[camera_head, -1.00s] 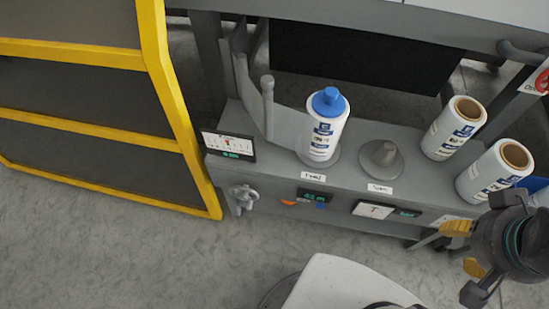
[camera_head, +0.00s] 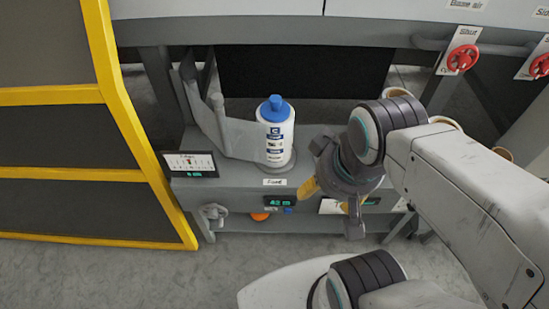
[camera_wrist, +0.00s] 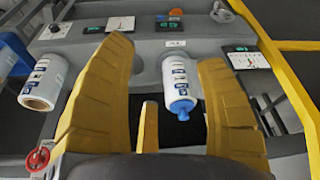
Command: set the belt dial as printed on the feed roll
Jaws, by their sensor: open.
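The feed roll (camera_head: 275,138) is a white roll with a blue cap and blue print, upright on the grey shelf above a "Feed" label. Its print is too small to read. It also shows upside down in the wrist view (camera_wrist: 179,88), between my yellow fingers. My gripper (camera_head: 329,198) is open and empty, in front of the shelf, right of the roll. A scale panel (camera_head: 191,164) with a red mark and green digits is at the shelf's left end. A grey knob (camera_head: 213,213) sits below it, possibly the belt dial; I cannot read a name on it.
A green display (camera_head: 280,201) reading about 42, with orange and blue buttons, is on the shelf front. A yellow-framed guard (camera_head: 130,120) stands left. Red valve handles (camera_head: 463,57) are at upper right. Another roll (camera_wrist: 42,83) shows in the wrist view. Floor at front left is clear.

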